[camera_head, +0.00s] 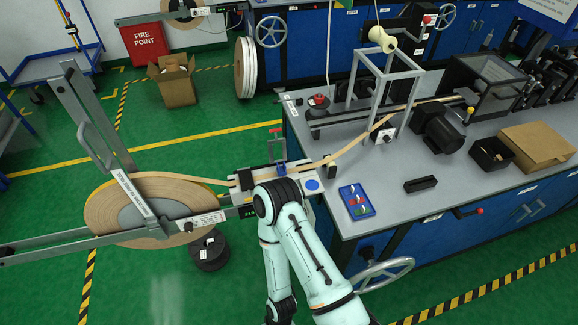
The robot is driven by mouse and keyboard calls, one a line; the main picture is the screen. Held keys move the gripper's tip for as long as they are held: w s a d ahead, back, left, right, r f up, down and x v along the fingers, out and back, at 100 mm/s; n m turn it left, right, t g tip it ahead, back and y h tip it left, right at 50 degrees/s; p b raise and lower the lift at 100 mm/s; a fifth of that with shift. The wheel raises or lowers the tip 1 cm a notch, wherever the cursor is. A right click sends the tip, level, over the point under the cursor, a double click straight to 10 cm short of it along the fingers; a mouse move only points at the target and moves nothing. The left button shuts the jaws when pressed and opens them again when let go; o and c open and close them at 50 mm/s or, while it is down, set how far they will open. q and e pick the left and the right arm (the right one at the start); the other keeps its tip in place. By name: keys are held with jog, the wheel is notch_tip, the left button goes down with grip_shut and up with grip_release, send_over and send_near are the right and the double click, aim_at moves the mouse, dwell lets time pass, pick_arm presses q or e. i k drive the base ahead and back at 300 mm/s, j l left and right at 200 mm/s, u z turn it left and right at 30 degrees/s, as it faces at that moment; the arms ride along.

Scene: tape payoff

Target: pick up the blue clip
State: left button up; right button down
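A small blue tray (346,207) lies on the grey bench top near its front left corner. It holds several small coloured pieces, among them a red one, a green one (361,210) and a white one. I cannot make out a separate blue clip against the tray's blue. A small blue part (281,168) also shows beside the tape, below a red handle. One of my arms reaches up from the bottom, its bent elbow just left of the tray and hiding part of the tape fixture. No gripper fingers show for either arm.
A large tape reel (111,213) stands left, its tape (350,143) running across the bench (400,208) to a metal frame. A black block (420,184) lies right of the tray; a cardboard box (537,146) sits farther right. A handwheel (384,273) projects from the bench front.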

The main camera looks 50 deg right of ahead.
aim_at(281, 171)
jog(key=k+z, duration=0.1)
jog(key=z, duration=1.6)
jog(key=i+j+u, duration=0.25)
jog(key=j, duration=0.1)
